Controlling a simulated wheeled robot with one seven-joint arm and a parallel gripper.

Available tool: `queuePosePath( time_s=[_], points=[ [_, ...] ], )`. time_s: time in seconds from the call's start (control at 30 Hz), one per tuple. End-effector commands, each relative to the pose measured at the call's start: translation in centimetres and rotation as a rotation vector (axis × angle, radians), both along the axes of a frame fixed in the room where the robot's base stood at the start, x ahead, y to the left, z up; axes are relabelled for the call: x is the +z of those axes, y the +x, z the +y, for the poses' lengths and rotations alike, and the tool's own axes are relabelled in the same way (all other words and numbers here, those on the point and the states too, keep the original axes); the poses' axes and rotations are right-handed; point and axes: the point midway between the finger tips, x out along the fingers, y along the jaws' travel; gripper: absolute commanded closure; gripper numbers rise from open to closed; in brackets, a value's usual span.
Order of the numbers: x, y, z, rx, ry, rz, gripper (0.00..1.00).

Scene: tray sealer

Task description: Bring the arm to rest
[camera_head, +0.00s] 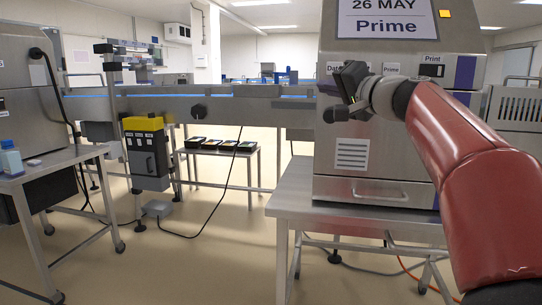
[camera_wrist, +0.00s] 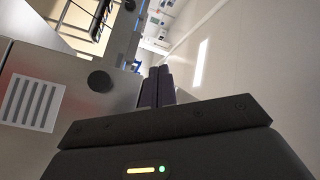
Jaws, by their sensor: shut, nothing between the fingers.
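My gripper (camera_head: 338,113) is at the end of my raised red arm, in front of the left edge of a large steel machine in the head view. In the wrist view, its two dark fingers (camera_wrist: 157,86) are together, with nothing between them. The fingers point away from the wrist into open space. No object is in its grasp.
The steel machine (camera_head: 370,185) stands on a metal table (camera_head: 288,203) close to my arm. A conveyor (camera_head: 240,108) runs across behind. Several black trays lie on a low table (camera_head: 240,152). A steel side table (camera_head: 50,162) stands at left. Floor between the tables is open, with a cable.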

Motion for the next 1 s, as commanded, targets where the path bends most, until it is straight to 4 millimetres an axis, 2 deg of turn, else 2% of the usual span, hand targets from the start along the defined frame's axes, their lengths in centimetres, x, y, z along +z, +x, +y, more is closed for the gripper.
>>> queuePosePath(
  time_s=[0.03, 0.1, 0.27, 0.4, 0.5, 0.6, 0.7, 0.8, 1.0],
  points=[
    [-1.8, -2.0, 1.7, 0.011, -0.065, 0.061, 1.00],
    [-5.6, -5.0, 3.5, 0.021, -0.177, 0.163, 1.00],
    [-15.0, -12.9, 5.4, 0.041, -0.433, 0.380, 1.00],
    [-22.9, -20.2, 5.0, 0.055, -0.655, 0.540, 1.00],
    [-28.0, -25.1, 3.9, 0.060, -0.808, 0.633, 1.00],
    [-32.1, -29.1, 2.5, 0.064, -0.939, 0.703, 1.00],
    [-34.9, -31.8, 1.3, 0.065, -1.034, 0.746, 1.00],
    [-36.5, -33.2, 0.5, 0.064, -1.091, 0.768, 1.00],
    [-37.1, -33.7, 0.2, 0.063, -1.111, 0.778, 1.00]
  ],
)
